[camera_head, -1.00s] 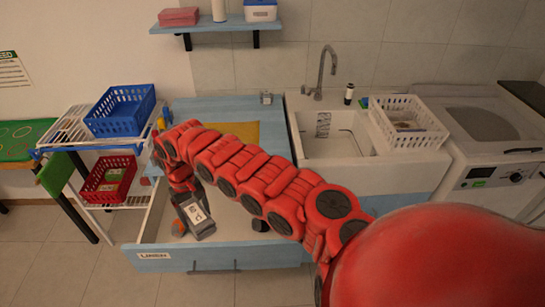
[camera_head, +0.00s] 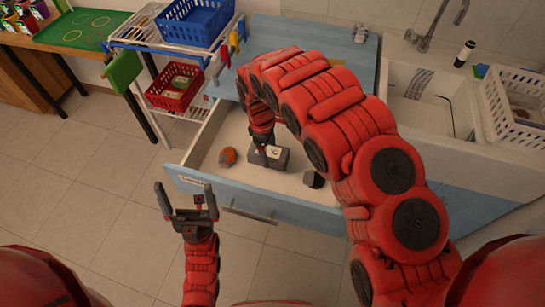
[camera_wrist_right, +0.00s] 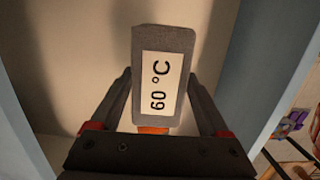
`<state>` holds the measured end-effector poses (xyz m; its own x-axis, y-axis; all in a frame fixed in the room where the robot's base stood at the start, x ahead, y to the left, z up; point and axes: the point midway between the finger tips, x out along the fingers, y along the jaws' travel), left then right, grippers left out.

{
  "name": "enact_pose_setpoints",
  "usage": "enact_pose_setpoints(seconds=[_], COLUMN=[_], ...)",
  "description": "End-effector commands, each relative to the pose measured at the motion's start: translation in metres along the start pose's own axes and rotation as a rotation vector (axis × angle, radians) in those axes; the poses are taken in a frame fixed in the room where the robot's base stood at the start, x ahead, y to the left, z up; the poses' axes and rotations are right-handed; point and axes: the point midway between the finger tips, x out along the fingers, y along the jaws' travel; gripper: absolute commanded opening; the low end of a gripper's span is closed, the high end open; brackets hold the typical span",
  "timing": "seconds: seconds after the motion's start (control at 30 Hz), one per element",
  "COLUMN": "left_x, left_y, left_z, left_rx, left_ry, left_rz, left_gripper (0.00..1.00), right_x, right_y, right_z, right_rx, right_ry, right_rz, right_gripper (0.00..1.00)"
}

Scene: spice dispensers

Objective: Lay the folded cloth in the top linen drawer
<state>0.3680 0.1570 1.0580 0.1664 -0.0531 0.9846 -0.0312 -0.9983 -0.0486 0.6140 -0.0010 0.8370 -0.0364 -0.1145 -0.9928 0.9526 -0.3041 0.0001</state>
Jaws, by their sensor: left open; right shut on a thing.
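The folded cloth (camera_head: 280,160), a stiff grey block with a white 60 °C label, is inside the open drawer (camera_head: 250,198) with the label on its front. My right gripper (camera_head: 263,143) reaches down into the drawer and is shut on it. In the right wrist view the cloth (camera_wrist_right: 187,40) sits between the two fingers, with a bit of orange below it. Whether it touches the drawer floor I cannot tell. My left gripper (camera_head: 186,190) is open and empty, in front of the drawer's left front.
An orange-and-grey thing (camera_head: 228,157) and a dark grey piece (camera_head: 313,179) lie in the drawer on either side of the cloth. A rack with a blue basket (camera_head: 190,22) and a red basket (camera_head: 175,86) stands behind left. The sink (camera_head: 430,100) is right.

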Motion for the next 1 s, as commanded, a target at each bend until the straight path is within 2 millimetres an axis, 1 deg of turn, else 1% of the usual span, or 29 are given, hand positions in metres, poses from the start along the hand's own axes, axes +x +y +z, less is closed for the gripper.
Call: enact_pose_setpoints(seconds=[0.03, 0.13, 0.33, 0.6, 0.97, 1.0], left_x=[0.005, 0.010, 0.013, 0.019, 0.016, 0.016], left_y=[0.000, -0.001, -0.001, -0.001, -0.001, -0.001], left_z=[-0.001, -0.002, -0.002, -0.003, -0.003, -0.003], left_rx=[0.000, 0.000, 0.000, 0.000, 0.000, 0.000], left_ry=[0.000, 0.001, 0.001, 0.001, 0.001, 0.001], left_rz=[0.000, 0.000, 0.000, 0.000, 0.000, 0.000], left_gripper=[1.00, 1.00, 1.00, 1.00, 1.00, 1.00], right_x=[0.008, 0.025, 0.041, 0.070, 0.075, 0.075], right_y=[-0.002, -0.002, 0.000, -0.001, 0.001, 0.001], right_z=[0.001, -0.001, -0.004, -0.008, -0.008, -0.008], right_rx=[0.000, 0.002, 0.003, 0.003, 0.004, 0.004], right_ry=[-0.003, -0.002, -0.002, -0.001, -0.001, -0.001], right_rz=[-0.006, -0.006, -0.003, -0.003, 0.000, 0.000], right_gripper=[0.19, 0.19, 0.19, 0.19, 0.19, 0.81])
